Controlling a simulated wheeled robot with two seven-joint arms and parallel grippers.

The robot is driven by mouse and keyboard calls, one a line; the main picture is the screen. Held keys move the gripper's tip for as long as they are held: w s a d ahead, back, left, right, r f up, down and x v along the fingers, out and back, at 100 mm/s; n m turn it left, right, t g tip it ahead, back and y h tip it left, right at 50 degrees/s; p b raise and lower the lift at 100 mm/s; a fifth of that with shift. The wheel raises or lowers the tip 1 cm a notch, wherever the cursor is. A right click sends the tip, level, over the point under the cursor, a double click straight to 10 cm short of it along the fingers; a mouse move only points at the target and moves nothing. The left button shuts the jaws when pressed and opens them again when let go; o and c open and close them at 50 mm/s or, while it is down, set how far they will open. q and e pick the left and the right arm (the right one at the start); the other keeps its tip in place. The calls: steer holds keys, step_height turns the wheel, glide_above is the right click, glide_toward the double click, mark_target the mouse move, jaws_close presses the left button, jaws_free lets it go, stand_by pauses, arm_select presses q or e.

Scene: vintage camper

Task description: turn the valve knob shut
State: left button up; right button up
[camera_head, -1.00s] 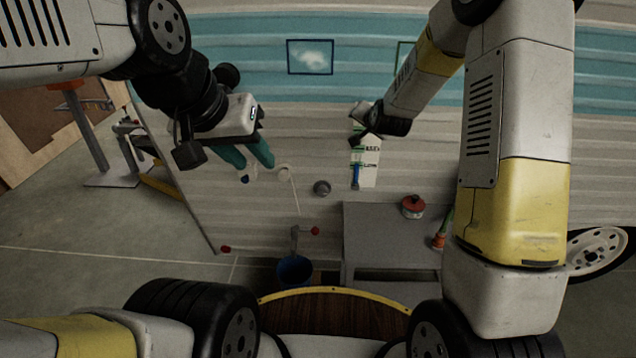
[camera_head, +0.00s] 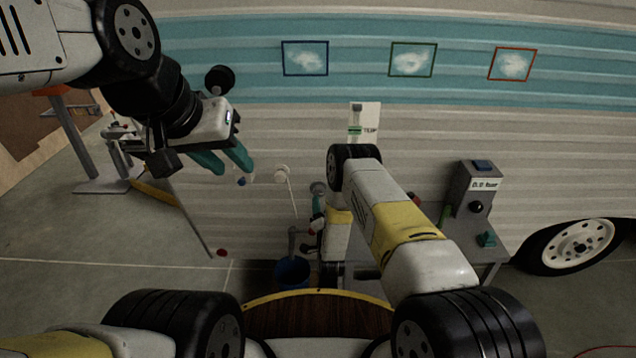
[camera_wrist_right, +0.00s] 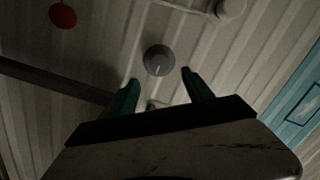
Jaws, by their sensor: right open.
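A round grey knob with a pale line on its face, which looks like the valve knob (camera_head: 318,188), is on the camper wall. In the right wrist view the knob (camera_wrist_right: 158,60) lies beyond and roughly between my right fingertips, with no visible contact. My right gripper (camera_wrist_right: 160,80) is open and empty, its teal fingers either side of the knob's line. In the head view the right gripper is just below the knob, partly hidden by its own arm. My left gripper (camera_head: 235,170) is open and empty, raised left of the knob in front of the wall.
A white round fitting (camera_head: 282,172) with a thin line is left of the knob. A blue bucket (camera_head: 292,272) stands below. A red disc (camera_head: 221,253) is low on the left. A grey box (camera_head: 476,195) stands on the bench at right.

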mark_target(320, 194)
steer(key=w, duration=0.7)
steer(key=shift+w+a, duration=0.3)
steer(key=shift+a, duration=0.1)
steer(key=shift+c, duration=0.2)
jaws_close()
